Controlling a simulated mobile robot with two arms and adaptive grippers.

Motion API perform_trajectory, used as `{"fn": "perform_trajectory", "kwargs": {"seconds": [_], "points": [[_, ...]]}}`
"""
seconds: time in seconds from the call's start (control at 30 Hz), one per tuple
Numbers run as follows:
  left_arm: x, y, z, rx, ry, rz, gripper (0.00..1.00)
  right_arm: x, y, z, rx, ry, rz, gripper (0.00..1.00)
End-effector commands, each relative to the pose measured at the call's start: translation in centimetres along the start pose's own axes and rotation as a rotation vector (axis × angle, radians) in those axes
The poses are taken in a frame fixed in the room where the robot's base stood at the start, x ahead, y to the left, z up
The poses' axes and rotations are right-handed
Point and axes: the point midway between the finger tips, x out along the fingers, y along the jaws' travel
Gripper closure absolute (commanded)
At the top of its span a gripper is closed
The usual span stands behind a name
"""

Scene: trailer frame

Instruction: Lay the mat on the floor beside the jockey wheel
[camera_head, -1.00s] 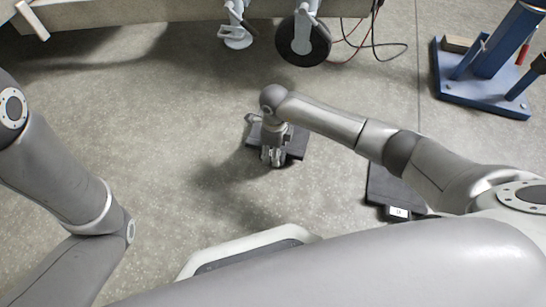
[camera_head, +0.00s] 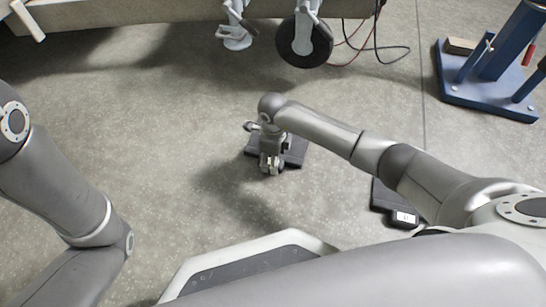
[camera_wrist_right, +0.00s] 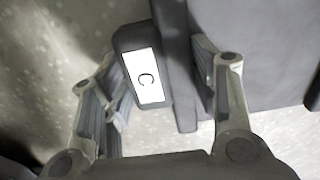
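A dark flat mat (camera_head: 295,153) lies below my right gripper on the grey floor, though its exact height is hard to judge. In the right wrist view, a dark block with a white "C" label (camera_wrist_right: 149,78) and a dark strip (camera_wrist_right: 178,62) show between the fingers. My right gripper (camera_head: 270,168) points down over it with fingers apart (camera_wrist_right: 158,85). Pale floor shows between the left finger and the block. The black jockey wheel (camera_head: 286,46) stands under the trailer frame, beyond the mat. My left gripper is outside the view; only its arm shows.
A second dark slab (camera_head: 382,195) with a labelled block (camera_head: 405,217) lies partly behind my right arm. A blue stand (camera_head: 480,98) is at the upper right. Black and red cables (camera_head: 392,58) lie beside the wheel. A white support foot (camera_head: 236,40) stands left of it. Floor at left is clear.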

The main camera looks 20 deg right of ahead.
Motion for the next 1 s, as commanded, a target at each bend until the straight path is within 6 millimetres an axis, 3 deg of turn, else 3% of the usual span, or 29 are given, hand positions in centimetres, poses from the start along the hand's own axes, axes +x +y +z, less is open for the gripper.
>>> {"fn": "perform_trajectory", "kwargs": {"seconds": [0.13,0.57,0.77,1.0], "points": [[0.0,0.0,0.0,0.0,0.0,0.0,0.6,0.0,0.0,0.0,0.001,0.0,0.0,0.25],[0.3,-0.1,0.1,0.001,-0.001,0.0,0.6,-0.5,0.0,0.0,0.001,0.0,-0.001,0.25],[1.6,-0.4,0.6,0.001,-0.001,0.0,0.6,-2.2,-0.1,0.0,0.0,0.0,-0.001,0.25],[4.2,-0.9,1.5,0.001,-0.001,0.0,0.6,-5.7,-0.1,0.0,0.0,0.0,-0.002,0.25]]}}
